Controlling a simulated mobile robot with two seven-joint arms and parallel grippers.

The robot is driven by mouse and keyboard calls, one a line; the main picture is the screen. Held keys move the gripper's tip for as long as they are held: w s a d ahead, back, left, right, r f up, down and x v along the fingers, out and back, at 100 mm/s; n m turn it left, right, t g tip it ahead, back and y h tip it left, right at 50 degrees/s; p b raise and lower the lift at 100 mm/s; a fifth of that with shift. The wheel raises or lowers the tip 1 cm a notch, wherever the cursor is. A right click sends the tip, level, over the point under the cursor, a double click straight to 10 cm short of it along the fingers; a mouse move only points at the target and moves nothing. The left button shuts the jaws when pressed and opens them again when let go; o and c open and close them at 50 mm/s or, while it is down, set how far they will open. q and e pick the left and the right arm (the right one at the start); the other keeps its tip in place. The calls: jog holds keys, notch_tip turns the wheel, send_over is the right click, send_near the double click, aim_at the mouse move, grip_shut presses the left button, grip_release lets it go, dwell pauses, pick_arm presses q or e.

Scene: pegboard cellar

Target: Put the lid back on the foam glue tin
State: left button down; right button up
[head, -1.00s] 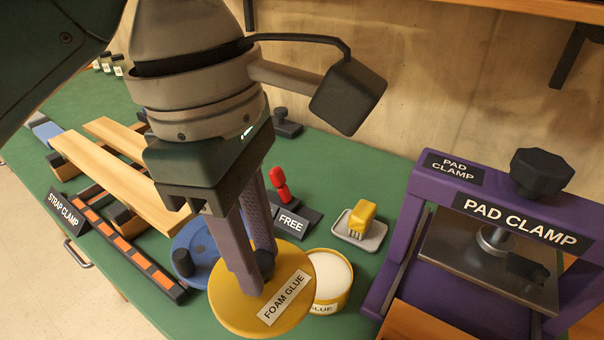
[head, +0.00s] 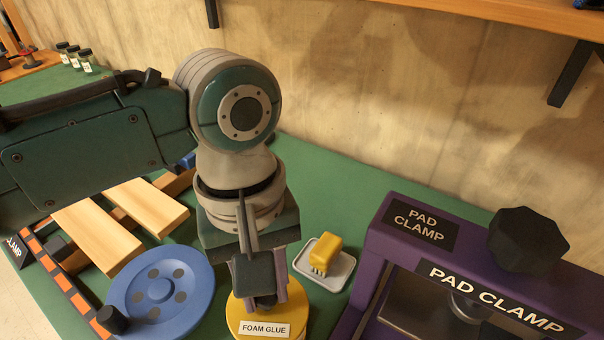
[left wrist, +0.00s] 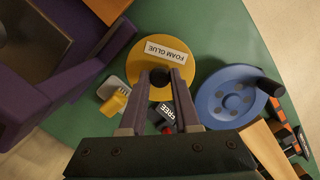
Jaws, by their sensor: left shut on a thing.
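The round yellow lid (head: 238,312) with a FOAM GLUE label is at the bottom middle of the head view. It also shows in the left wrist view (left wrist: 150,80). My left gripper (head: 264,298) points down from above and is shut on the lid's dark knob (left wrist: 160,74). The tin's body is hidden, apparently beneath the lid; I cannot tell whether the lid touches its rim. My right gripper is not in view.
A blue wheel-like disc (head: 160,290) lies left of the lid. A yellow brush (head: 326,251) sits in a grey tray (head: 338,274) behind right. The purple pad clamp (head: 385,245) stands at the right. Wooden boards (head: 95,235) lie at the left.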

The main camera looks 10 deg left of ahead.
pick_arm(q)
notch_tip(320, 180, down, 3)
jog(key=b, duration=0.3)
jog(key=shift+f+b, duration=0.15)
jog(key=shift+b, duration=0.2)
jog(key=shift+f+b, duration=0.35)
jog(key=shift+f, duration=0.6)
jog(key=shift+r+p, duration=0.1)
jog(key=shift+p, duration=0.7)
jog(key=shift+f+p, duration=0.2)
jog(key=shift+p, duration=0.1)
dwell(0.7)
jog(key=shift+p, duration=0.3)
dwell(0.4)
dwell(0.3)
jog(key=shift+c, duration=0.4)
grip_release()
